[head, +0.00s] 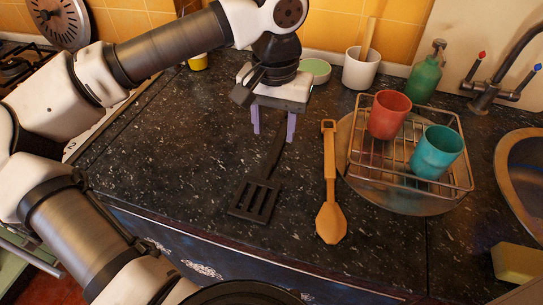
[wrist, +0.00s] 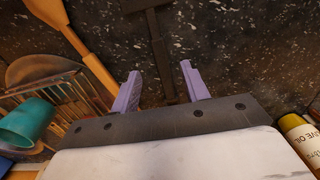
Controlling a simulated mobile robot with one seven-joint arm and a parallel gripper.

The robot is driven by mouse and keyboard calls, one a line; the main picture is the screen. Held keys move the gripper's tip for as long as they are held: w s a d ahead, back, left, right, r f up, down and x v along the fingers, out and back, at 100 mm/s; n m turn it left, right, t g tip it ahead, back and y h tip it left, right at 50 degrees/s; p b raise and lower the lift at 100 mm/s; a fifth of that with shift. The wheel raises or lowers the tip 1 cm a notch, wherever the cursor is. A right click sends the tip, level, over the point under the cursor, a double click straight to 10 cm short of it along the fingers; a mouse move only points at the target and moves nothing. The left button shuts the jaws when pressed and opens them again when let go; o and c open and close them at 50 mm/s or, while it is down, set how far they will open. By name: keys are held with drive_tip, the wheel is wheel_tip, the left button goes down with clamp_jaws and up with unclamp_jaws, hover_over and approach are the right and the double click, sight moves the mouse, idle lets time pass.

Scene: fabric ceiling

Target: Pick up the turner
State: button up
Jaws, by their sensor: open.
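The turner (head: 264,184) is black with a slotted head and lies flat on the dark speckled counter. Its handle runs back from the head to beneath my gripper (head: 273,136). My gripper is open, with two purple fingers pointing down and apart. In the wrist view, the turner's handle (wrist: 161,50) lies between the two fingers, which do not appear to touch it. The far end of the handle is hidden by my gripper. I cannot tell how high the fingertips are above the counter.
A wooden spoon (head: 330,190) lies just right of the turner. Further right, a wire rack (head: 457,190) holds a red cup (head: 389,115) and a teal cup (head: 437,152). A white pot (head: 360,70) and green soap bottle (head: 424,80) stand behind. The counter left of the turner is clear.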

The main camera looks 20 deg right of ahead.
sight(274, 153)
drive_tip(key=shift+f+p, duration=0.65)
drive_tip(key=shift+f, duration=2.4)
clamp_jaws()
